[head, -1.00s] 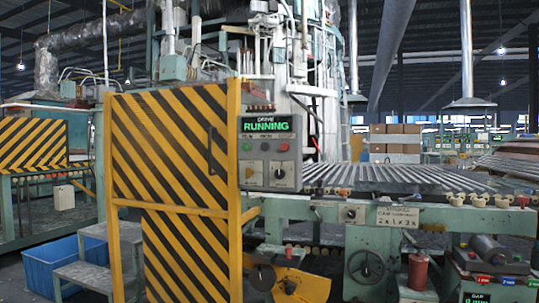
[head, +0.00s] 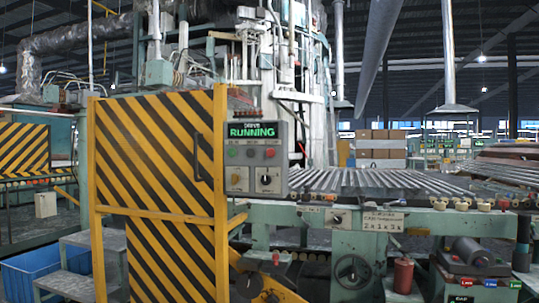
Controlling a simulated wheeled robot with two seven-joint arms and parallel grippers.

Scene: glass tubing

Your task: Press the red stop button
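The red stop button (head: 269,152) is a small red round button on the right of the button row on a grey control box (head: 248,192). A green button (head: 232,152) sits at the left of the same row. Above the row a lit display (head: 252,131) reads "RUNNING" in green under the word "DRIVE". Two dark knobs, a left one (head: 237,179) and a right one (head: 265,180), sit below the buttons. Nothing covers the box face. Neither of my grippers is in view.
A yellow-and-black striped barrier (head: 150,150) stands left of the box. A roller conveyor (head: 375,181) runs right of it. A blue bin (head: 30,278) and grey steps (head: 75,285) are at lower left. A red canister (head: 403,276) stands at lower right.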

